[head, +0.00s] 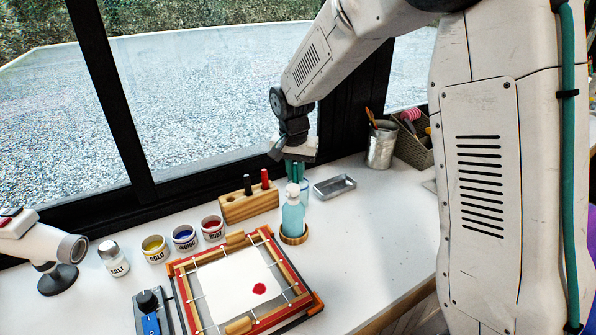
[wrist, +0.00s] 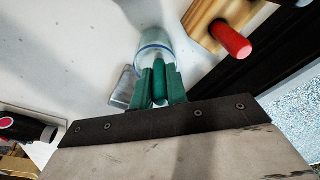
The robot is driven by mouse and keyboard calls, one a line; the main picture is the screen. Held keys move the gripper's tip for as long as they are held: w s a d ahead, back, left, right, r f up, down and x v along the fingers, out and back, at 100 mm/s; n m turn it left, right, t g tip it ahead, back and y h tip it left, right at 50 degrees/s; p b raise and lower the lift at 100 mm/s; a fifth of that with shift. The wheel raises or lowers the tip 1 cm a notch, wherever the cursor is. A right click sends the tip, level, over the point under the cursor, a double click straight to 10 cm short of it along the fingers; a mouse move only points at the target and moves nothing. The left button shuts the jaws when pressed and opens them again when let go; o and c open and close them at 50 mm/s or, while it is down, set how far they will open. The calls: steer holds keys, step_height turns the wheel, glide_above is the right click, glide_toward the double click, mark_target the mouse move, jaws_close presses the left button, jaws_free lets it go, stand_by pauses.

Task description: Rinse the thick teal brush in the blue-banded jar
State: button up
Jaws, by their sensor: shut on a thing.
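My gripper (head: 294,172) has green fingers and points down behind the pump bottle in the head view. In the wrist view my gripper (wrist: 159,88) is shut on the thick teal brush (wrist: 158,78), whose rounded handle shows between the fingers. The blue-banded jar (wrist: 153,36) is clear glass and lies straight beyond the fingertips in the wrist view. In the head view the jar (head: 305,186) is mostly hidden behind the bottle, under the gripper. The brush's tip is hidden, so I cannot tell whether it is inside the jar.
A wooden block (head: 236,209) holding a black and a red handle stands close left of the jar. A pump bottle (head: 293,218) stands in front. A shallow metal tray (head: 335,187) lies right. Dye pots, a framed white cloth (head: 232,286) and a salt shaker are farther left.

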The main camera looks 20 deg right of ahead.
steer(key=shift+s+d+f, duration=0.1)
steer(key=shift+s+f, duration=0.15)
steer(key=shift+f, duration=0.15)
steer(key=shift+w+d+r, duration=0.15)
steer(key=shift+r, duration=1.85)
steer(key=shift+w+d+r, duration=0.1)
steer(key=shift+d+r, duration=0.05)
steer(key=shift+r, duration=1.85)
